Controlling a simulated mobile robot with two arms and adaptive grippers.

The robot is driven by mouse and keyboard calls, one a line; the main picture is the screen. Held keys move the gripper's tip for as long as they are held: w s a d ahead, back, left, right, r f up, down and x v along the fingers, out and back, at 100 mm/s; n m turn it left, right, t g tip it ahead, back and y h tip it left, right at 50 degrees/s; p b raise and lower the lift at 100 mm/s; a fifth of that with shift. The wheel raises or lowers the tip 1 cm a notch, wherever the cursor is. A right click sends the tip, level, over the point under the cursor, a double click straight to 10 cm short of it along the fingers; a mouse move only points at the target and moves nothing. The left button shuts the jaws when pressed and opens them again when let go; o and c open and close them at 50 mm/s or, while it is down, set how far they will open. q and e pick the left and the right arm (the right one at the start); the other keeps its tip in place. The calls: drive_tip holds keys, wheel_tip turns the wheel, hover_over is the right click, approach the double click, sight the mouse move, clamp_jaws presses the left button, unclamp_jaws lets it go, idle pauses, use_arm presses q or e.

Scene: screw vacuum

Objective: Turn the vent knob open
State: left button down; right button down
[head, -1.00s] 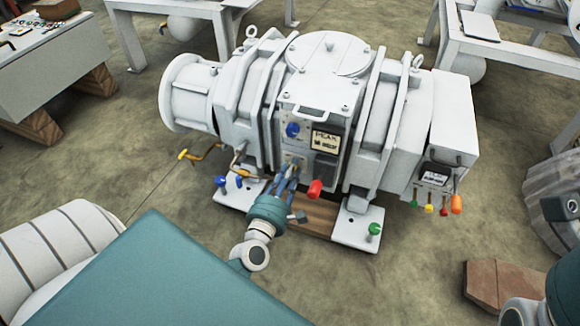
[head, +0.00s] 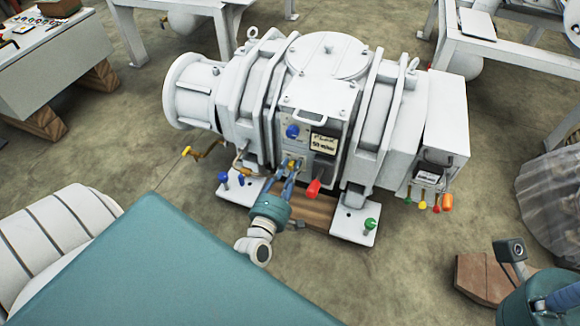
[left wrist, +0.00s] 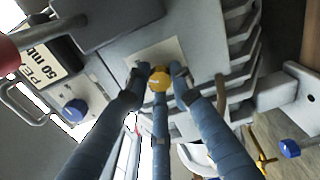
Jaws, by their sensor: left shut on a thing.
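My left gripper (head: 289,172) reaches the front panel of the white pump (head: 330,57). Its blue fingers are shut on a yellow knob (left wrist: 159,80), which sits on a pale plate (left wrist: 170,57) in the left wrist view. The knob also shows as a small yellow spot between the fingertips in the head view (head: 295,163). No label naming it as the vent knob is readable. My right gripper is at the lower right corner of the head view (head: 568,299), mostly cut off, away from the pump.
A blue knob (head: 292,131) is above the held knob, and a red handle (head: 313,188) is to its right. A yellow lever (head: 200,151) sticks out at left. Small coloured handles (head: 422,205) hang at the right end. A brick-coloured block (head: 482,277) lies on the floor.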

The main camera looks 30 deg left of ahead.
use_arm(q)
drive_tip(key=shift+w+d+r, duration=0.15)
drive_tip(key=shift+d, duration=0.2)
drive_tip(key=c, duration=1.7)
unclamp_jaws()
drive_tip(key=shift+c, duration=0.2)
drive_tip(key=shift+o, duration=1.1)
drive_tip(key=v, duration=1.2)
drive_tip(key=shift+a, duration=0.1)
